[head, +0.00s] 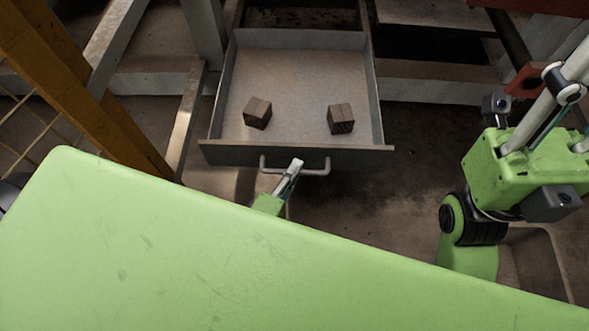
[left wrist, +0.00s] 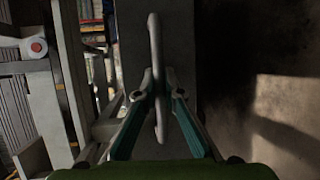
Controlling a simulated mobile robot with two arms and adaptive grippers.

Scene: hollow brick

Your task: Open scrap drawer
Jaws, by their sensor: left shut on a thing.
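The scrap drawer (head: 300,60) is a grey open-topped box pulled well out of its frame, and its inside shows. Its front panel carries a light metal bar handle (head: 318,170). My right gripper is not clearly in view; part of my right arm shows at the right of the head view.
Two small dark brown blocks lie in the drawer, one at the left (head: 257,113) and one at the right (head: 341,118). An orange post (head: 75,85) stands at the left. Bare floor (head: 400,180) shows right of the drawer.

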